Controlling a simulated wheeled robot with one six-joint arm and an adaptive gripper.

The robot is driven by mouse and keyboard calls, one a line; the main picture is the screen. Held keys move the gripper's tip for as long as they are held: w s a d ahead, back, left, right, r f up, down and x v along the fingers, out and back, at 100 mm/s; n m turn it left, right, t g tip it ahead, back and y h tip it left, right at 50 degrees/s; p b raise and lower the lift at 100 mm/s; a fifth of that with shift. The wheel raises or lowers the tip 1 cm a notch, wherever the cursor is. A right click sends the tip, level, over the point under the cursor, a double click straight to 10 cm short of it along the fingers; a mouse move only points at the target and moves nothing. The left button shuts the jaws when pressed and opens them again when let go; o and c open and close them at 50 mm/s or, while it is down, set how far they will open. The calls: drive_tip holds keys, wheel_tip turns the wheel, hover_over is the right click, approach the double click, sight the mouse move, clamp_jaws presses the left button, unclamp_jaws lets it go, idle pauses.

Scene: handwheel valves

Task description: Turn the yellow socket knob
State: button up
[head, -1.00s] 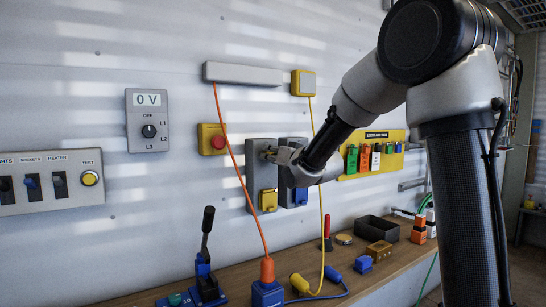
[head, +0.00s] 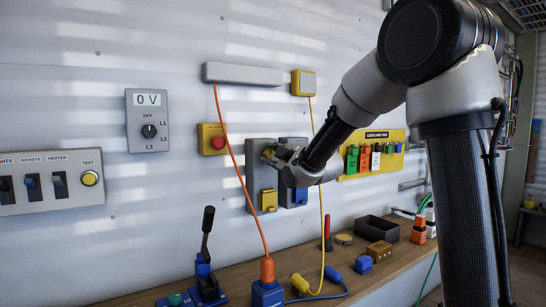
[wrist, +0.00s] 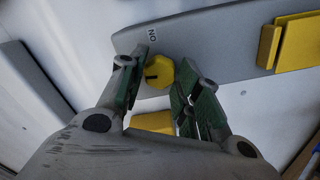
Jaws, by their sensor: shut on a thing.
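The yellow socket knob (wrist: 159,72) sits on a grey socket box (wrist: 220,45) in the wrist view, with a black mark on its face and a small "ON" label beside it. My gripper (wrist: 164,68) is shut on the knob, one green-padded finger on each side. In the head view the grey box (head: 252,186) is on the wall with a yellow socket cover (head: 268,201) low on it. There my gripper (head: 270,153) is at the upper part of the box and hides the knob.
A second grey box with a blue cover (head: 299,197) stands close on the right. An orange cable (head: 238,165) and a yellow cable (head: 321,215) hang nearby. The workbench (head: 235,280) below carries plugs and a dark tray (head: 377,228).

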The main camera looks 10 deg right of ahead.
drive_tip(key=o, duration=0.8)
drive_tip(key=shift+n, duration=0.5)
drive_tip(key=shift+s, duration=0.1)
drive_tip(key=shift+v, duration=2.9)
